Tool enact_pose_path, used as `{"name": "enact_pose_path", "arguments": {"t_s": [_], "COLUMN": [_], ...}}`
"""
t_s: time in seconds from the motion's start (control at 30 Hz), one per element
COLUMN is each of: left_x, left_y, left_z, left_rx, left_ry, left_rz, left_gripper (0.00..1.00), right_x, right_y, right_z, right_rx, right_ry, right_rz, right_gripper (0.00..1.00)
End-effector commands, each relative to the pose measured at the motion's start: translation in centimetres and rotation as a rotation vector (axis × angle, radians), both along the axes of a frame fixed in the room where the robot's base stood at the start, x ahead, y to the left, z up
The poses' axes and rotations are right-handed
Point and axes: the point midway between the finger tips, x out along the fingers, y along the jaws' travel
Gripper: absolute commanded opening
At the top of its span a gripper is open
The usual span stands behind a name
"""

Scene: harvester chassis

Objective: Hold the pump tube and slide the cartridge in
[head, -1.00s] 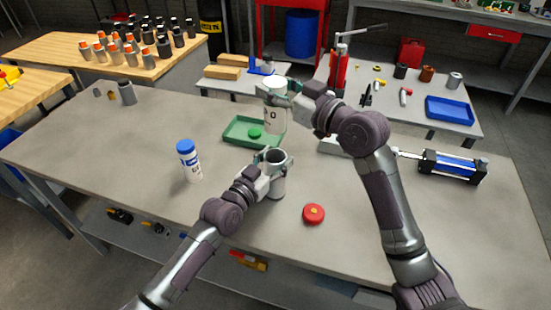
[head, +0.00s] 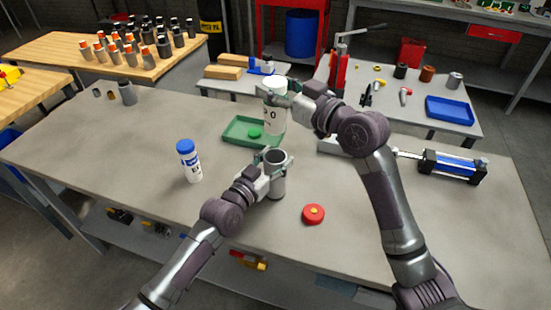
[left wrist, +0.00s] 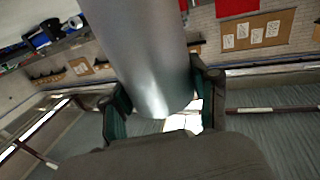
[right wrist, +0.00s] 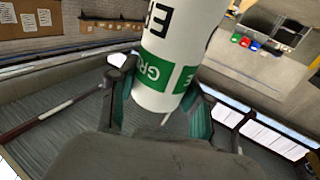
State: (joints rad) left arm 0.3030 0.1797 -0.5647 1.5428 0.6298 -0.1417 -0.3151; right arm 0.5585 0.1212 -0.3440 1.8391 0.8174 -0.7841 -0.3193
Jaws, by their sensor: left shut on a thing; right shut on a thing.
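The pump tube (head: 277,186) is a grey open-topped cylinder standing upright at the middle of the bench. My left gripper (head: 262,170) is shut on it from the left; the tube also fills the left wrist view (left wrist: 145,60) between the fingers. The cartridge (head: 274,120) is a white cylinder with black letters and a green band, seen in the right wrist view (right wrist: 158,72). My right gripper (head: 270,96) is shut on it and holds it upright above the tube. In the head view a small gap shows between cartridge bottom and tube mouth.
A green tray (head: 237,131) with a green cap (head: 255,132) lies behind the tube. A white bottle with a blue lid (head: 189,160) stands left, and a red cap (head: 313,214) lies front right. A blue cylinder unit (head: 452,167) lies at right.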

Motion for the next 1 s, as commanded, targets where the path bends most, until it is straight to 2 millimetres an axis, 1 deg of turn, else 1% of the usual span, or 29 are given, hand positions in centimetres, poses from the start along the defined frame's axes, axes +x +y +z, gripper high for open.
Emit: {"name": "enact_pose_path", "arguments": {"t_s": [0.43,0.53,0.6,0.7,0.87,1.0], "left_x": [0.0,0.0,0.0,0.0,0.0,0.0], "left_y": [0.0,0.0,0.0,0.0,0.0,0.0], "left_z": [0.0,0.0,0.0,0.0,0.0,0.0], "left_rx": [0.001,0.001,0.001,0.001,0.001,0.001], "left_ry": [0.0,0.0,0.0,0.0,0.0,0.0], "left_rz": [0.001,0.001,0.001,0.001,0.001,0.001], "left_gripper": [0.0,0.0,0.0,0.0,0.0,0.0], "right_x": [0.0,0.0,0.0,-0.1,0.0,-0.1], "right_y": [0.0,0.0,0.0,0.0,0.0,0.0], "right_z": [-0.1,-1.4,-2.7,-4.0,-4.6,-5.6], "right_rx": [0.001,0.001,-0.001,0.0,0.0,0.001], "right_ry": [-0.001,0.004,0.005,0.003,0.0,0.002], "right_rz": [0.0,0.001,0.0,0.0,0.0,0.0], "right_gripper": [0.03,0.03,0.03,0.03,0.03,0.03]}}
